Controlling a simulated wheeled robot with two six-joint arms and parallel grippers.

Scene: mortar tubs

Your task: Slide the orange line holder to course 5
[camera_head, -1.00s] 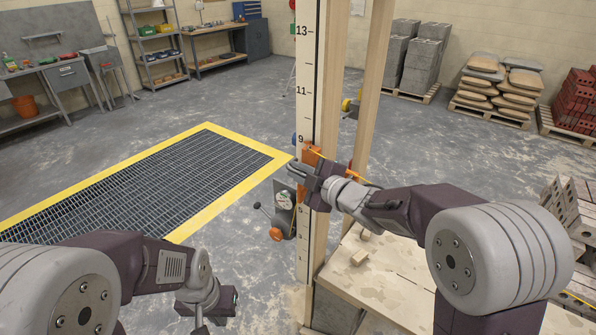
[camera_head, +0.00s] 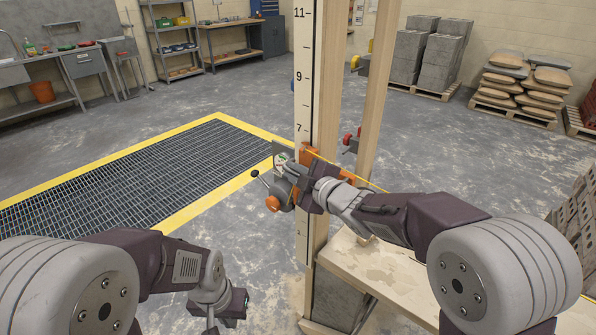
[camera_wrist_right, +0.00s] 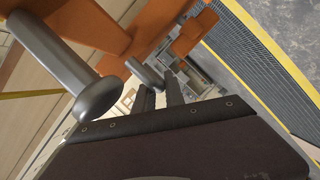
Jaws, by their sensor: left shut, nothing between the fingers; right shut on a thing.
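The orange line holder (camera_head: 309,156) sits on the white numbered pole (camera_head: 303,100), a little below the 7 mark; the marks beneath it are hidden by my arm and gripper. A yellow line runs from it to the right. My right gripper (camera_head: 297,183) is shut on the holder, at its near side. In the right wrist view the orange holder (camera_wrist_right: 75,30) fills the upper left, with a grey rounded peg (camera_wrist_right: 65,65) beside it and the dark fingers (camera_wrist_right: 160,97) lower in the middle. My left gripper (camera_head: 213,306) is shut and empty, low and left of the pole.
A grey device with an orange knob (camera_head: 273,203) stands left of the pole by the gripper. A yellow-edged floor grate (camera_head: 130,185) is left.

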